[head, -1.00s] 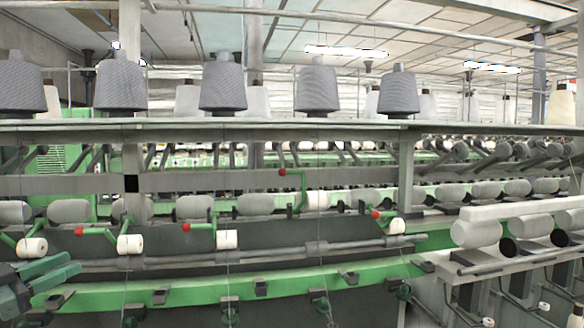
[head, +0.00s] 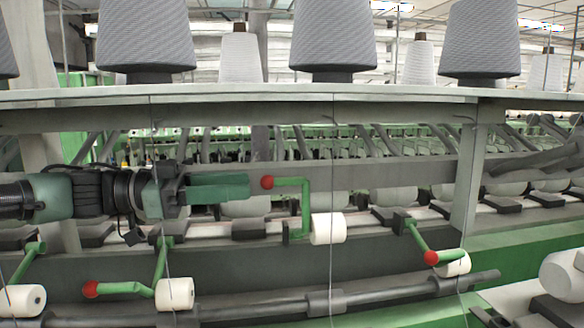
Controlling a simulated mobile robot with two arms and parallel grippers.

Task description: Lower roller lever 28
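Several green roller levers with red knobs line the frame; no numbers are legible, so I cannot tell by label which is 28. One lever (head: 305,200) stands raised, its red knob (head: 267,182) pointing left, with a white roller (head: 328,228) at its foot. Its neighbours, a left lever (head: 128,288) and a right lever (head: 418,236), are down. My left gripper (head: 245,187) reaches in from the left, its green fingertips just left of the raised knob, apparently with a small gap. The fingers overlap in this view, so their opening is unclear. My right gripper is out of view.
A long grey shelf (head: 420,95) carrying grey yarn cones (head: 333,35) runs above the arm. A grey rod (head: 400,290) runs below the levers. A grey upright post (head: 468,180) stands to the right. Thin yarn strands hang down in front.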

